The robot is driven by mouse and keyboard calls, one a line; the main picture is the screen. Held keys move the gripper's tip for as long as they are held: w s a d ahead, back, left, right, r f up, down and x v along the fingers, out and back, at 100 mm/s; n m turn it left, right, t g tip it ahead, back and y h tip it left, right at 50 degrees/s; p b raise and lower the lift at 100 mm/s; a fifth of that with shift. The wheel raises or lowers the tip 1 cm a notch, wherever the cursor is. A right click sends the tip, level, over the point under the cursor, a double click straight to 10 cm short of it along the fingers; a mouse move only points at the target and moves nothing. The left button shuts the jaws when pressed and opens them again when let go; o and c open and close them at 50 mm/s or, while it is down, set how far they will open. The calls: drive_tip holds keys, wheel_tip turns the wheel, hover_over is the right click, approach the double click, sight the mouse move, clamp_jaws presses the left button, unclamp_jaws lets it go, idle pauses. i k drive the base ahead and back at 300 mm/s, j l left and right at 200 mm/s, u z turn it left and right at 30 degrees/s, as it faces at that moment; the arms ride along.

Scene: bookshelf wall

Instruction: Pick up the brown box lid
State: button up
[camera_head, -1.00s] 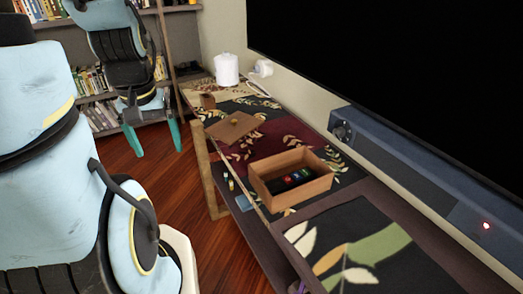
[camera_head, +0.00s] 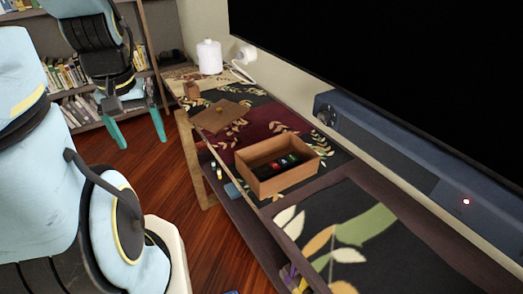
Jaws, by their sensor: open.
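The brown box lid (camera_head: 221,117) is a flat wooden square with a small round knob on top. It lies on the patterned cloth of the long table, behind the open box. The brown wooden box (camera_head: 287,176) is open at the top and holds small dark items with coloured marks. My gripper (camera_head: 141,140) is at the upper left, with its two teal fingers apart and pointing down. It is empty, left of the lid and clear of the table.
The long dark table (camera_head: 325,183) runs along the wall below a large black screen (camera_head: 390,75). A grey-blue bar (camera_head: 400,150) sits under the screen. A white canister (camera_head: 209,56) and a small brown block (camera_head: 191,90) stand at the far end. Bookshelves (camera_head: 65,75) stand behind my gripper.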

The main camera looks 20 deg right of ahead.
sight(215, 119)
drive_tip(key=i+j, duration=0.15)
drive_tip(key=i, duration=0.5)
drive_tip(key=i+j, duration=0.15)
drive_tip(key=i, duration=0.5)
